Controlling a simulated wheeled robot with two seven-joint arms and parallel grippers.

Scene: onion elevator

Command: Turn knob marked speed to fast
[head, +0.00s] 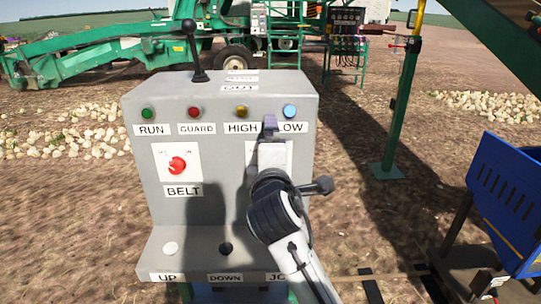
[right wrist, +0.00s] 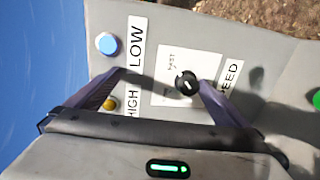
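The speed knob (right wrist: 186,84) is small, round and black with a pale mark. It sits on a white plate (right wrist: 173,58) whose FAST label shows in the right wrist view; the setting it points to is hard to read. My right gripper (right wrist: 162,77) is open, with one dark purple finger on each side of the knob. The knob is closer to the right-hand finger in that view; contact cannot be told. In the head view my right arm hides the knob on the grey control box (head: 222,150). My left gripper is not in view.
The box also bears a red BELT knob (head: 177,163), a row of coloured lights including a blue one (head: 290,111), a black lever (head: 195,50) on top, and a white UP button (head: 171,248). A blue bin (head: 505,190) stands at right.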

